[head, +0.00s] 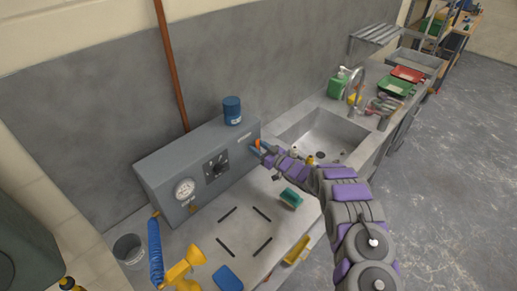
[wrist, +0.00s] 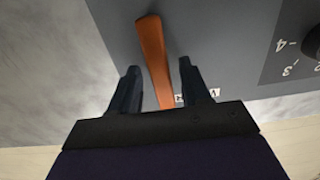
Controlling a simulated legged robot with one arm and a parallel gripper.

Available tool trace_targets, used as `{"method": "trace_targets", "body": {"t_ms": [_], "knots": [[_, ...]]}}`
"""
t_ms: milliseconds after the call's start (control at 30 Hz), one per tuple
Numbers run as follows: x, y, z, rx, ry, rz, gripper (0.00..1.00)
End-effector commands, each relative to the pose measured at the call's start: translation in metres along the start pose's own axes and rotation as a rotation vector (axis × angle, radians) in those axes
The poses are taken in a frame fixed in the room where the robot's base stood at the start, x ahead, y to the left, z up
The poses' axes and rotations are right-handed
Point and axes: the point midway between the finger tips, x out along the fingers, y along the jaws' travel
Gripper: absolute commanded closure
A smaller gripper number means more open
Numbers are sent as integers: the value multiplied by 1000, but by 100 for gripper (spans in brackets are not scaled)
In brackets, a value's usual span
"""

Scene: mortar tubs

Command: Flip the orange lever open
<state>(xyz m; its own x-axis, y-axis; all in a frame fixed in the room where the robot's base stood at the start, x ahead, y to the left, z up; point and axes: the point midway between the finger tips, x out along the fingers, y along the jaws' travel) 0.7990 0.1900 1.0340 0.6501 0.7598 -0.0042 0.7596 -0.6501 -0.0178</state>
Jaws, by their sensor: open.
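The orange lever (wrist: 152,55) is on the face of a grey control box in the wrist view. It lies between the two dark fingers of my gripper (wrist: 161,88), with a gap on each side. My gripper is open around the lever, and the lever's lower end is hidden behind the gripper body. In the head view the lever (head: 257,143) is a small orange piece near the right end of the grey box (head: 160,167). My gripper (head: 262,150) is right at it there, and its fingers are too small to make out.
The box has a gauge (head: 185,189) and a dial (head: 216,166), with a blue can (head: 232,110) on top. A sink (head: 335,128) is to the right. A green sponge (head: 291,198) and a yellow horn-shaped thing (head: 185,265) are on the counter. A blue coiled hose (head: 155,250) stands at left.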

Motion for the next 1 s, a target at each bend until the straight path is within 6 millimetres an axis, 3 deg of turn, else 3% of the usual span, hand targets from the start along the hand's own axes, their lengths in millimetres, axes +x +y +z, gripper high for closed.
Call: {"method": "trace_targets", "body": {"t_ms": [167,367,1000], "knots": [[-3,0,0,-1,0,0,53],[-25,0,-2,-1,3,0,53],[-154,2,1,1,-2,3,53]]}}
